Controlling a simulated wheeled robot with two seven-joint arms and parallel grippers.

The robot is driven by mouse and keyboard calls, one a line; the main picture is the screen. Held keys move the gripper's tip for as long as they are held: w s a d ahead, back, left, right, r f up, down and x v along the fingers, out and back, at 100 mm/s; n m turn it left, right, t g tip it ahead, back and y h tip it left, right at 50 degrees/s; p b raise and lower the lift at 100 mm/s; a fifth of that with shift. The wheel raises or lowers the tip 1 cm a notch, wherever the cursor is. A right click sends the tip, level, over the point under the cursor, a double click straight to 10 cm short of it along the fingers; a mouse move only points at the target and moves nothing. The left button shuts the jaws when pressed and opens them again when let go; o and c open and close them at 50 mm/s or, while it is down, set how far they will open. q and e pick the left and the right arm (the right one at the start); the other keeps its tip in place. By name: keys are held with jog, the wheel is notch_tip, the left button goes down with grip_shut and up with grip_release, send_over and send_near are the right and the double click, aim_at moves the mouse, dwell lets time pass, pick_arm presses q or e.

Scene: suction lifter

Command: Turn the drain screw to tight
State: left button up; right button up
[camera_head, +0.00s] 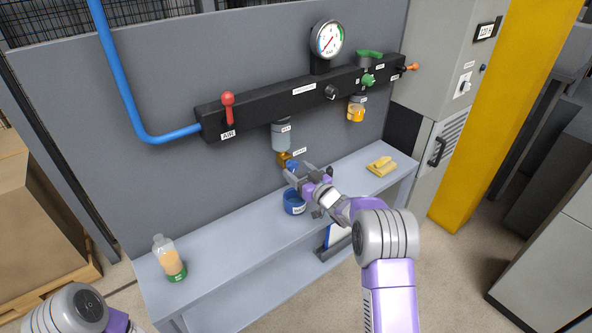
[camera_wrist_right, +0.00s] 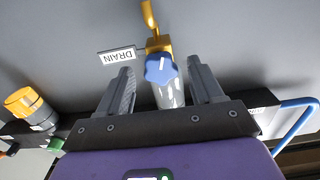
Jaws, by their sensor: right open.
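The drain screw is a blue lobed knob (camera_wrist_right: 161,68) with a white mark, on a brass fitting (camera_wrist_right: 158,44) beside a DRAIN label (camera_wrist_right: 117,56) in the right wrist view. In the head view the brass fitting (camera_head: 284,159) sits under a clear bowl (camera_head: 281,136), and the knob is largely hidden by my gripper. My right gripper (camera_head: 290,172) is open in front of the knob. In the wrist view its two fingers (camera_wrist_right: 163,82) stand on either side of the knob, with gaps showing. My left gripper is outside the head view; only part of my left arm shows.
A black manifold (camera_head: 270,105) carries a red AIR lever (camera_head: 228,106), a gauge (camera_head: 327,39) and an amber bowl (camera_head: 356,110). The bench between bottle and container is clear.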

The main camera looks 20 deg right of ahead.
jog(key=shift+w+a, duration=0.25)
jog(key=shift+w, duration=0.45)
jog(key=shift+c, duration=0.5)
jog(key=c, duration=1)
jog(key=shift+o, duration=0.2)
